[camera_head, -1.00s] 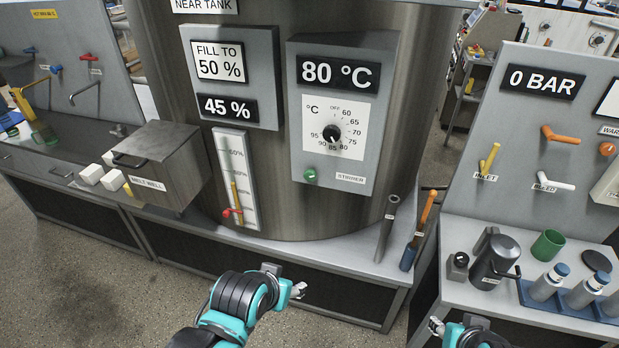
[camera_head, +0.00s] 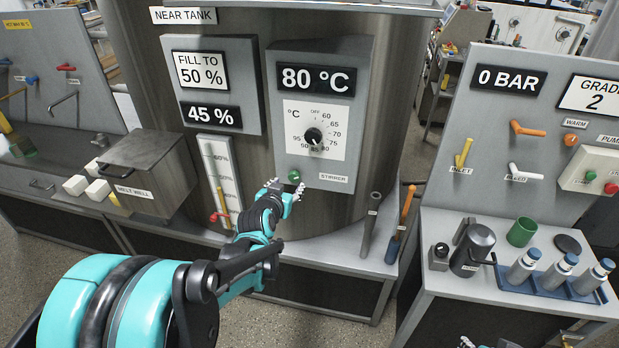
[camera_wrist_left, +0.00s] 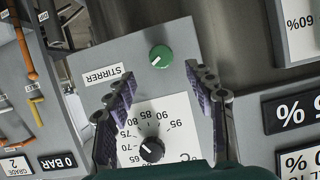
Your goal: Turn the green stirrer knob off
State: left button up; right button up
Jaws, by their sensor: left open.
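The green stirrer knob (camera_head: 294,176) sits at the lower left of the grey 80 °C control panel (camera_head: 357,60), left of the STIRRER label (camera_head: 333,178). In the left wrist view the knob (camera_wrist_left: 160,56) has a white pointer line and appears just beyond the fingertips, roughly between them. My left gripper (camera_head: 286,187) is open and empty, just below and in front of the knob; I cannot see contact. In the left wrist view its two fingers (camera_wrist_left: 159,76) are spread apart. My right gripper (camera_head: 467,343) barely shows at the bottom edge, and its jaw opening is unclear.
A black temperature dial (camera_head: 313,136) is above the knob. A level gauge (camera_head: 217,175) with a red valve (camera_head: 219,216) stands to its left. Two upright tools, one orange-handled (camera_head: 404,215), stand at the right. The panel face around the knob is clear.

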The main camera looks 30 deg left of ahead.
aim_at(293, 178)
pick_arm(q)
jog(key=b+x, duration=0.2)
jog(key=x, duration=0.6)
jog(key=c, duration=1.2)
